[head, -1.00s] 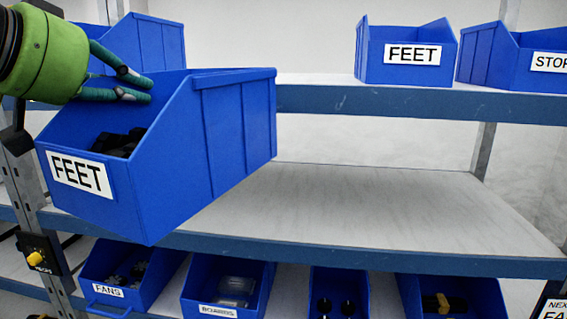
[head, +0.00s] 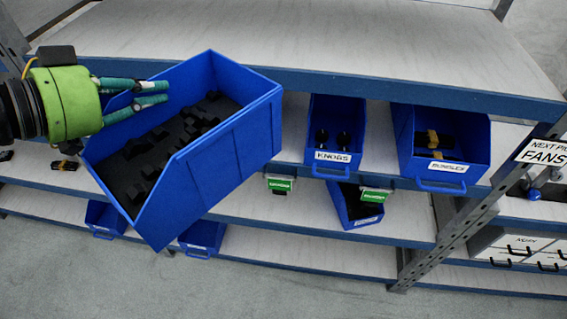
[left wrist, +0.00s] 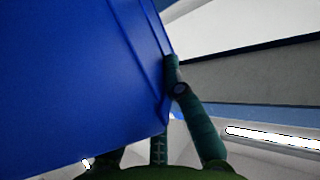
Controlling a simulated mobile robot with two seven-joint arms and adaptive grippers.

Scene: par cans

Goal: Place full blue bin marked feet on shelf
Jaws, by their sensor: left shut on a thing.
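The blue bin (head: 229,157) hangs tilted in the air, seen from above in the head view, with many black feet (head: 170,150) inside. Its label is not visible now. My left gripper (head: 160,92) is shut on the bin's wall at its upper left side. The bin also fills the left of the left wrist view (left wrist: 75,75), with a green finger along its edge. The shelf's bare white board (head: 330,35) with a blue front edge lies behind and above the bin. My right gripper is not in view.
On the shelf below stand a KNOBS bin (head: 336,140) and another blue bin (head: 440,150) to its right. A bin (head: 357,205) sits on a lower board. A metal post (head: 480,190) stands at the right. The upper board's visible part is clear.

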